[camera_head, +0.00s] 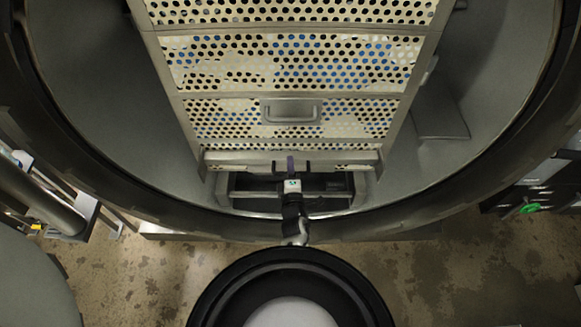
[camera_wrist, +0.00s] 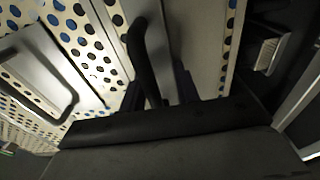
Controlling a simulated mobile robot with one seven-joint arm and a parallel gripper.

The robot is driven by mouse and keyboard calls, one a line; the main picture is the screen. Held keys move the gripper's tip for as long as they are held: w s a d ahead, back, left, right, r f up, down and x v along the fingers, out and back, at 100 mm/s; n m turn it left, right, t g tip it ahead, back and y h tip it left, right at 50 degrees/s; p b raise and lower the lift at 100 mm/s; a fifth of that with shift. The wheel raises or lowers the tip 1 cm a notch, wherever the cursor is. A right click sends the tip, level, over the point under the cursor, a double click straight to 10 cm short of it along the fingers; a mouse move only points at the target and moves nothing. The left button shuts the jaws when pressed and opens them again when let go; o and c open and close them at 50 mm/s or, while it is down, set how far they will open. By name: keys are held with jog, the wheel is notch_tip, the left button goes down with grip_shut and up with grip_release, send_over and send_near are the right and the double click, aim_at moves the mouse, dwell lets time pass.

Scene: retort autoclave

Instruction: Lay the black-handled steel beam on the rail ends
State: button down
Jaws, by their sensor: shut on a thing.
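The steel beam (camera_head: 235,156) lies crosswise in front of the perforated basket, at the mouth of the round chamber. Its black handle (camera_wrist: 146,62) rises between the fingers of my gripper (camera_head: 291,168). In the wrist view my gripper (camera_wrist: 158,92) is shut on this handle, with the grey beam (camera_wrist: 192,35) behind it. The left rail end (camera_head: 221,186) and right rail end (camera_head: 361,184) show at the beam's two ends. I cannot tell whether the beam touches them or hangs just above.
The perforated basket (camera_head: 290,55) with a pull handle (camera_head: 291,110) stands close behind the beam. The chamber's round rim (camera_head: 420,205) curves below and around my arm. A dark gap lies between the rails. Stained floor (camera_head: 470,265) is outside.

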jog(key=shift+w+f+b, duration=0.1)
jog(key=shift+f+b, duration=4.85)
jog(key=shift+f, duration=0.05)
jog(key=shift+f+b, duration=0.45)
jog(key=shift+b, duration=0.05)
jog(key=c, duration=1.1)
grip_release()
jog(key=shift+o, duration=0.8)
jog(key=shift+f, duration=0.35)
jog(key=shift+s, duration=0.2)
